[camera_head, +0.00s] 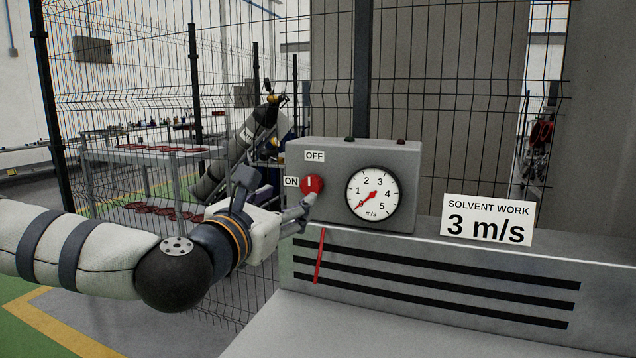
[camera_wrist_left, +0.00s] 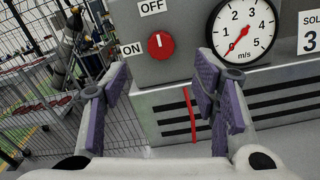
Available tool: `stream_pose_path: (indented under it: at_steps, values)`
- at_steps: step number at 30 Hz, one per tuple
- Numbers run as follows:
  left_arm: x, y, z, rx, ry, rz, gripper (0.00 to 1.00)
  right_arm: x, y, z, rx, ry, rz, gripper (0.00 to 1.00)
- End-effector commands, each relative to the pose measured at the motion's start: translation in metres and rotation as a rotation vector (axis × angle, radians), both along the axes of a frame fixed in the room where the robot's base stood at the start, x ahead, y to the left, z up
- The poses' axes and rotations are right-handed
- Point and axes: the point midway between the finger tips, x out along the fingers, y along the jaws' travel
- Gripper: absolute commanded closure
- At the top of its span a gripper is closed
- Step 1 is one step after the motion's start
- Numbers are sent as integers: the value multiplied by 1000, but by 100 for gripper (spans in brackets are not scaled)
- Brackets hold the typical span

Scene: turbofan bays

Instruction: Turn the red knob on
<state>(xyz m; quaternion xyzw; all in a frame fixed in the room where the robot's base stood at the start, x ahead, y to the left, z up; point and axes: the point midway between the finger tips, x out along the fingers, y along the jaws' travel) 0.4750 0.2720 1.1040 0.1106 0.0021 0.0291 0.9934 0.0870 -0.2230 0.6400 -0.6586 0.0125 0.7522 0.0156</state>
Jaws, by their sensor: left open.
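The red knob (camera_head: 312,184) is on the front of a grey control box (camera_head: 430,160). Its white mark points up toward the OFF label (camera_head: 314,156); the ON label (camera_head: 291,182) is to its left. My left gripper (camera_head: 274,196) is open and empty, close in front of the knob and slightly to its left in the head view. In the left wrist view the knob (camera_wrist_left: 161,46) shows beyond and between the spread fingers (camera_wrist_left: 160,78); no contact shows. The round dial (camera_head: 373,194) has its red needle at the low end, lower left. My right gripper is not in view.
A sign (camera_head: 487,220) reading "SOLVENT WORK 3 m/s" stands right of the box. Below is a slotted grey panel (camera_head: 430,283) with a red strip (camera_head: 319,256) hanging over its slots. A wire fence (camera_head: 440,80) stands behind.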

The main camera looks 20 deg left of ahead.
Motion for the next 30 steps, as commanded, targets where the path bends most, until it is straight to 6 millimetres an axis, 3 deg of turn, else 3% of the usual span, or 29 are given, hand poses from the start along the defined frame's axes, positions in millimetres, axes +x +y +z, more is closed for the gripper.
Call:
stream_pose_path:
  at_steps: [6,12,23,30]
  values:
    - [58,3,-8,4,11,0,46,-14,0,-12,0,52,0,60]
    - [96,5,-6,4,8,0,46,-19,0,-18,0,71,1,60]
    - [106,6,-2,1,2,-2,46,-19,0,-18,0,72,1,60]
    - [106,6,-2,2,3,-1,94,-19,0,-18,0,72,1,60]
